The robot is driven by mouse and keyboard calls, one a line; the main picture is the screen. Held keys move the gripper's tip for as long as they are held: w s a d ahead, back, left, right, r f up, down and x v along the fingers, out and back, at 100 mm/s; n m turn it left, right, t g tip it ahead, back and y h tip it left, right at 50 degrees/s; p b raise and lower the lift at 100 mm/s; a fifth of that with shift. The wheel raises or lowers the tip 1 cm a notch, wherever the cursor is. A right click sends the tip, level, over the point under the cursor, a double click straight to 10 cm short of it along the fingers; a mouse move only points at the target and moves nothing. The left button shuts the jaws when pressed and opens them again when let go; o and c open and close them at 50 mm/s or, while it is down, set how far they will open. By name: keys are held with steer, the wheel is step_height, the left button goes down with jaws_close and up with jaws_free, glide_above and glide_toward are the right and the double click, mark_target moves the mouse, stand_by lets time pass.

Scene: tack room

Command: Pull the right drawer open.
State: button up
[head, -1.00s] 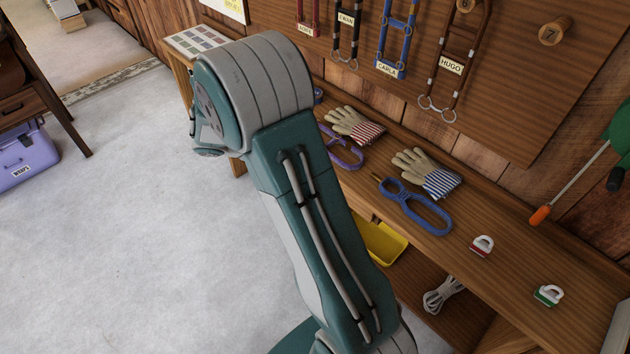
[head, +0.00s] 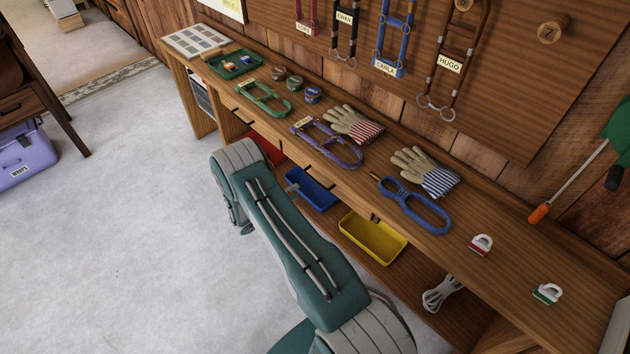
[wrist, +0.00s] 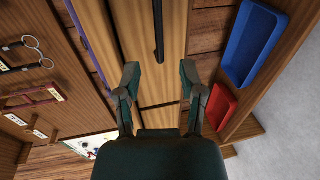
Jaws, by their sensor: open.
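The right drawer (wrist: 176,45) is in the front of the wooden bench and looks closed. In the wrist view its front runs up the middle, with a long black handle (wrist: 158,30) on it. A seam lies below it in that view, with another drawer front beyond. My gripper (wrist: 160,70) is open and empty, its fingers apart in front of the drawer front. The near end of the handle shows between and just past the fingertips; I see no contact. In the head view my gripper is mostly hidden behind my arm.
On the shelf below the drawers are a red bin (wrist: 221,106), a blue bin (head: 311,190) and a yellow bin (head: 372,238). The grey floor (head: 120,220) in front is clear.

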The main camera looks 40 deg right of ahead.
mark_target(315, 181)
steer(key=x, duration=1)
steer(key=shift+s, duration=0.1)
jaws_close()
